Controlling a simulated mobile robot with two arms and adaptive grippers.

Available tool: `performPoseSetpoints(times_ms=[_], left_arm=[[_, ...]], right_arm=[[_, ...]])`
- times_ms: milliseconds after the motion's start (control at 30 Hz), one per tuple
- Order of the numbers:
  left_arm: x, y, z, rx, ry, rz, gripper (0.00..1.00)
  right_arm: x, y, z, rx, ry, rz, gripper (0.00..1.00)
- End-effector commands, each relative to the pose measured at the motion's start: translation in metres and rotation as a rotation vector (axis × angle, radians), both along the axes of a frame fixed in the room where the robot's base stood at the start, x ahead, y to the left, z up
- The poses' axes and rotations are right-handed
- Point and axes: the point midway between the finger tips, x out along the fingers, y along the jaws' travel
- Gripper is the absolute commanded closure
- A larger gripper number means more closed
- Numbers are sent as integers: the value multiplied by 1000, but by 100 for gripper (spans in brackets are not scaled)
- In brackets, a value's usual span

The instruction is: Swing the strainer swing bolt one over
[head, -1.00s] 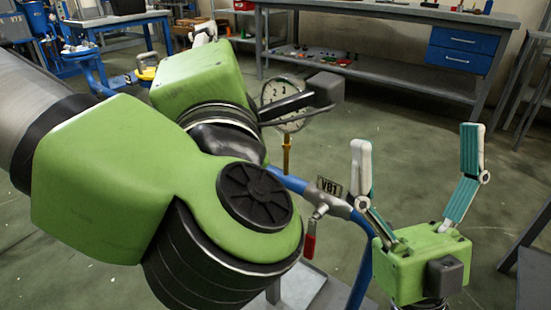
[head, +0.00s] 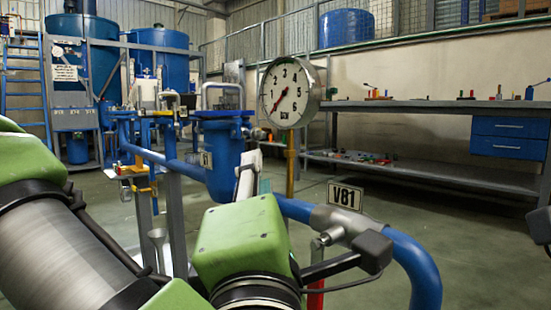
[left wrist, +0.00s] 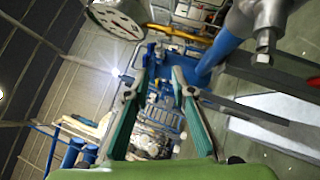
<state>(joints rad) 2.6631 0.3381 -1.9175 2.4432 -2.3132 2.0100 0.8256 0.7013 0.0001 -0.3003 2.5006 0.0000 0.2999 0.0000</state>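The strainer is probably the blue flanged body (head: 222,160) on the blue pipe, left of centre in the head view. Its swing bolt one is too small or hidden to pick out. My left gripper (head: 249,165) is in front of the strainer's right side, its green body nearer the camera and its fingers partly hidden. In the left wrist view my left gripper (left wrist: 163,62) has its two fingers apart, with nothing clearly held between them. Blue pipework shows beyond the fingertips. My right gripper's fingers are not in view.
A round gauge (head: 291,92) stands on a yellow stem right of the strainer. A V81 tag (head: 345,195) and a valve are on the blue pipe (head: 412,262). A workbench (head: 425,106) stands behind, with clear floor before it. Blue tanks (head: 160,55) are far left.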

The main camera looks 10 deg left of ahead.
Motion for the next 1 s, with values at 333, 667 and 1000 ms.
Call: performPoseSetpoints(times_ms=[333, 667, 1000], left_arm=[[36, 10, 9, -7, 8, -3, 77], [64, 18, 19, -3, 7, -6, 77], [104, 34, 29, -3, -2, 7, 77]], right_arm=[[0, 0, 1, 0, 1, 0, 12], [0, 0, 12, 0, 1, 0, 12], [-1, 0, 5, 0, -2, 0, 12]])
